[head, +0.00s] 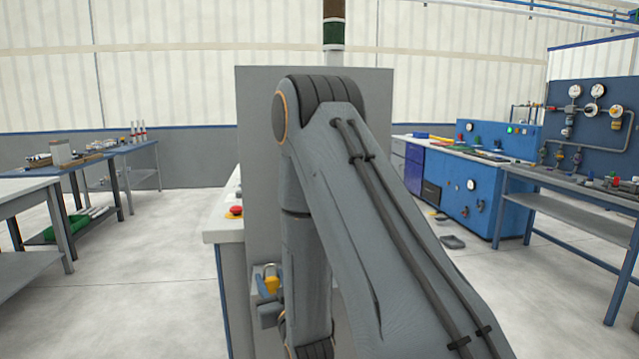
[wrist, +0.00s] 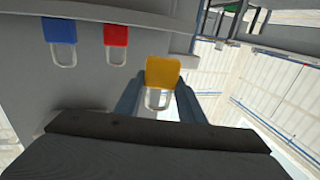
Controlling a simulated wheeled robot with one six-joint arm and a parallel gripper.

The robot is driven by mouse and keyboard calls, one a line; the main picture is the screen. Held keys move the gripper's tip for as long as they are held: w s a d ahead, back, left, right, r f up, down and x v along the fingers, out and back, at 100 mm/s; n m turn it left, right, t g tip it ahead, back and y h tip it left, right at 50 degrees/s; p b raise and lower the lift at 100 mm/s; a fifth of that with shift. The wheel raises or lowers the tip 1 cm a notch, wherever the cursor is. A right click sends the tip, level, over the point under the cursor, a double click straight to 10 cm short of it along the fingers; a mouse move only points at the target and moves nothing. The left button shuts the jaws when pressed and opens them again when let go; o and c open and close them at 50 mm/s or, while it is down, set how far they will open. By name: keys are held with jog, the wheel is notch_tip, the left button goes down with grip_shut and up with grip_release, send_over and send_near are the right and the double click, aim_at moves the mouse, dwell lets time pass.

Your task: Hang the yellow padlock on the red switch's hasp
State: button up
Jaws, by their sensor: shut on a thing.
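The yellow padlock (wrist: 163,71) is held between the fingertips of my gripper (wrist: 158,88), which is shut on its body. Its pale shackle points down in the wrist picture, toward the palm. In the head view the yellow padlock (head: 271,284) shows with its shackle upward, beside the grey cabinet and left of my arm. My gripper (head: 266,297) is partly hidden by the arm there. I cannot make out the red switch's hasp in either view.
A blue padlock (wrist: 60,31) and a red padlock (wrist: 116,36) show on the grey surface in the wrist view. A red button (head: 235,211) sits on the white bench left of the tall grey cabinet (head: 258,130).

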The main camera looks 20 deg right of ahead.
jog(key=s+d+r+p, duration=0.3)
jog(key=d+r+p, duration=0.25)
jog(key=r, duration=0.35)
jog(key=s+d+r+h+p, duration=0.1)
jog(key=s+d+r+p, duration=0.2)
jog(key=d+r+p, duration=0.35)
jog(key=s+d+r+p, duration=0.2)
jog(key=d+r+p, duration=0.2)
jog(key=r+p, duration=0.5)
jog(key=w+d+b, duration=0.3)
jog(key=w+b, duration=0.1)
jog(key=w, duration=0.5)
jog(key=shift+w+m+b, duration=0.3)
jog(key=shift+w+b, duration=0.05)
jog(key=shift+r, duration=0.1)
jog(key=shift+d, duration=0.1)
jog(key=o, duration=1.2)
jog(key=shift+c, duration=0.2)
jog(key=shift+d, duration=0.1)
jog(key=shift+s, duration=0.1)
